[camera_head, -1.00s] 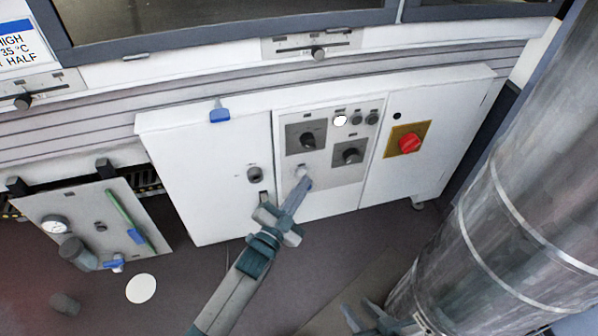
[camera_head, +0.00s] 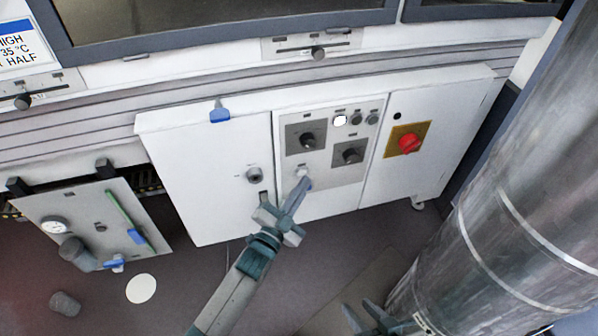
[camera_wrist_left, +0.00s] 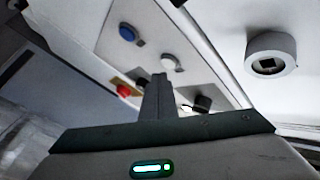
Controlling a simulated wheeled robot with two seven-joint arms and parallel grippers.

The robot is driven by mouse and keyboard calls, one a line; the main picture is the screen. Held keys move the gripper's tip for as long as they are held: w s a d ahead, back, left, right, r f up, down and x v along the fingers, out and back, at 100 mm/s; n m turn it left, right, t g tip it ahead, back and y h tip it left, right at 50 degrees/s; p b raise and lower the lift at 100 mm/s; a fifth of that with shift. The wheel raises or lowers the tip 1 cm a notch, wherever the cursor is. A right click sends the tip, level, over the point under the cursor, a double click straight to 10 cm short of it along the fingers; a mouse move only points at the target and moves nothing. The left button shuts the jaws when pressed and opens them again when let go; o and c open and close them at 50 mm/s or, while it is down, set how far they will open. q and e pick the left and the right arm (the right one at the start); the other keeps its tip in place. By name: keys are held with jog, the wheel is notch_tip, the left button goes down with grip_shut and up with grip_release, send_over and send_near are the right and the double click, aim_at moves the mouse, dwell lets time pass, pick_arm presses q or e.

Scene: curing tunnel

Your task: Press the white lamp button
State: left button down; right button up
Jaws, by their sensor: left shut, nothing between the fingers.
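The small white lamp button (camera_head: 302,172) is low on the grey control panel, at the tip of my left gripper (camera_head: 300,187) in the head view. In the left wrist view the pale button (camera_wrist_left: 168,62) shows just above my left fingertips (camera_wrist_left: 158,78), beside a blue button (camera_wrist_left: 127,32). My left gripper is shut and empty. Its tip is close to the white button and partly covers the area around it; I cannot tell whether they touch. My right gripper (camera_head: 370,318) is at the bottom edge of the head view, and its jaws are unclear.
A white lit lamp (camera_head: 340,121), two dark knobs (camera_head: 307,140) and a red switch (camera_head: 409,143) are on the cabinet. A round fitting (camera_head: 253,174) is left of the panel. A large metal duct (camera_head: 500,210) stands at the right.

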dwell(0.6)
pick_arm(q)
jog(key=shift+w+f, duration=0.1)
jog(key=shift+w, duration=0.2)
jog(key=shift+w+a, duration=0.1)
jog(key=shift+w+a, duration=0.1)
jog(key=shift+w, duration=0.2)
dwell(0.8)
dwell(0.4)
jog(key=shift+s+d+p, duration=0.25)
jog(key=shift+s+p, duration=0.05)
jog(key=shift+s, duration=0.4)
